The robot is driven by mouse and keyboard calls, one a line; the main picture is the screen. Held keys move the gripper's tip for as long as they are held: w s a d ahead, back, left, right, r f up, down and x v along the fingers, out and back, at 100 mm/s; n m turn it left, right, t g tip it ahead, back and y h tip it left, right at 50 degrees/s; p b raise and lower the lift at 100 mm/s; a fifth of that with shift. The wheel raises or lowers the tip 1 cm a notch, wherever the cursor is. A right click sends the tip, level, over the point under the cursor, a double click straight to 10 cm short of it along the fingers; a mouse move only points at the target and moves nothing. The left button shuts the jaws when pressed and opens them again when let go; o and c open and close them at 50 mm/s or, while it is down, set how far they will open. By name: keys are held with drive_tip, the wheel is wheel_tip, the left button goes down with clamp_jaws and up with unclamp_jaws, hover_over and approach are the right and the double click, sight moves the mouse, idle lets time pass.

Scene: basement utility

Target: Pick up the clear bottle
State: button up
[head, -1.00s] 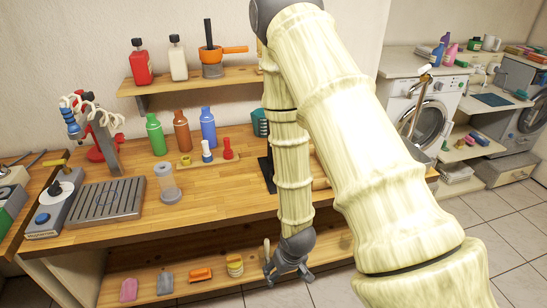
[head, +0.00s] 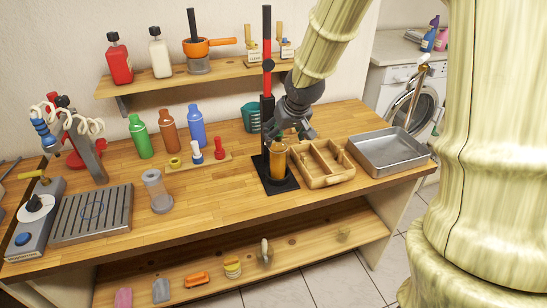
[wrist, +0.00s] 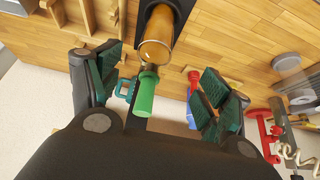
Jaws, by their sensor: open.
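The orange cylinder (head: 278,162) and its tall red-and-black post (head: 267,60) are close to my gripper. A wooden divided box (head: 322,165) is at right. Bench front centre is clear.

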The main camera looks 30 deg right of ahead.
sight(280, 135)
drive_tip(key=shift+w+d+f+p, duration=0.15)
drive_tip(key=shift+w+f, duration=0.05)
drive_tip(key=shift+w, duration=0.25)
drive_tip(key=shift+w+d+f+p, duration=0.1)
drive_tip(key=shift+w+d+f, duration=0.1)
drive_tip(key=shift+w, duration=0.2)
drive_tip(key=shift+w+d+f+p, duration=0.15)
drive_tip(key=shift+w, duration=0.3)
drive_tip(key=shift+x, duration=0.85)
drive_tip(key=shift+d+f, duration=0.1)
drive_tip(key=shift+f, duration=0.05)
drive_tip(key=shift+w+f+p, duration=0.1)
drive_tip(key=shift+w+p, duration=0.05)
drive_tip(key=shift+p, duration=0.15)
drive_tip(key=shift+p+x, duration=0.7)
drive_tip(key=shift+x, duration=0.5)
drive_tip(key=shift+p+x, duration=0.3)
drive_tip(key=shift+x, duration=0.95)
drive_tip(key=shift+w+d, duration=0.1)
drive_tip(key=shift+c, duration=0.4)
clamp_jaws()
